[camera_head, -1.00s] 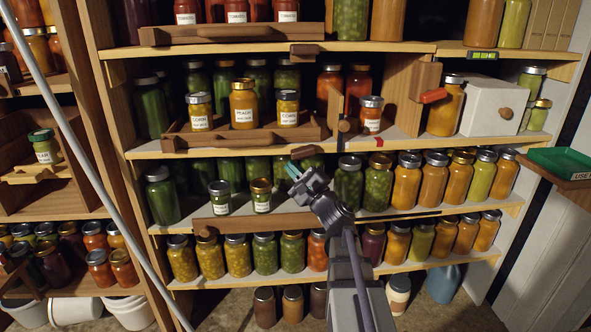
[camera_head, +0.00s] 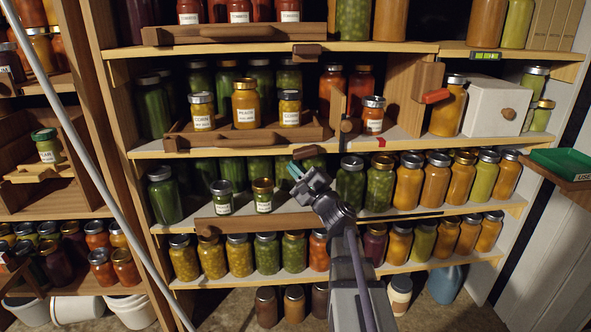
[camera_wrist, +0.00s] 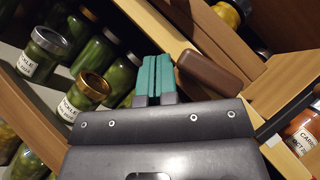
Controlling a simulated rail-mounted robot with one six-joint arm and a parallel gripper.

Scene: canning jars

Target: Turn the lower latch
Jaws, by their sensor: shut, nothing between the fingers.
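The lower latch (camera_head: 307,152) is a small dark brown wooden block at the front edge of the middle shelf, slightly slanted in the head view. In the wrist view the latch (camera_wrist: 212,72) lies just right of my fingers, along the pale shelf edge. My gripper (camera_head: 292,170) is just below and left of the latch in the head view. In the wrist view its teal fingers (camera_wrist: 155,77) are together with nothing between them. They are close beside the latch; I cannot tell whether they touch it. A similar upper latch (camera_head: 307,50) sits on the shelf edge above.
A wooden tray (camera_head: 240,138) with labelled jars stands above the latch. Two pickle jars (camera_head: 262,196) stand behind a wooden bar (camera_head: 255,222) left of my gripper. Green jars (camera_head: 350,183) stand close on the right. A red mark (camera_head: 381,142) is on the shelf edge.

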